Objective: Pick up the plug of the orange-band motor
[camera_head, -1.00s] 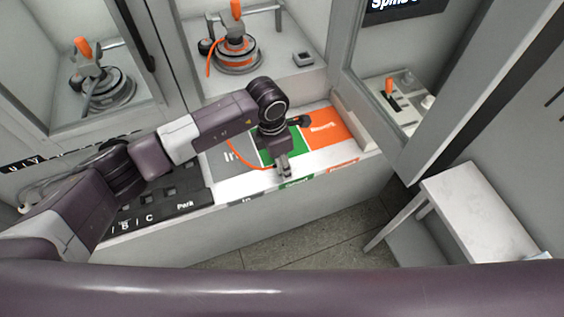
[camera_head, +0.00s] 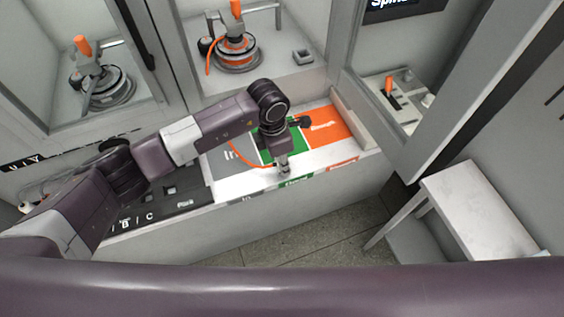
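A motor with an orange band (camera_head: 236,50) and an upright orange handle stands in the middle back bay, with an orange cable at its left. Another orange cable (camera_head: 243,158) curves over the grey panel towards my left gripper (camera_head: 283,171). Its other end is hidden behind my arm. My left gripper points down over the front edge of the green panel (camera_head: 294,153), at the cable's front end. The plug cannot be made out, nor whether the fingers are closed on it. My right gripper is out of view.
An orange panel (camera_head: 328,126) lies right of the green one. A dark lettered tray (camera_head: 172,198) is at the left. Another motor (camera_head: 107,88) stands in the left bay. A white side table (camera_head: 480,205) stands at the right, with open floor before the bench.

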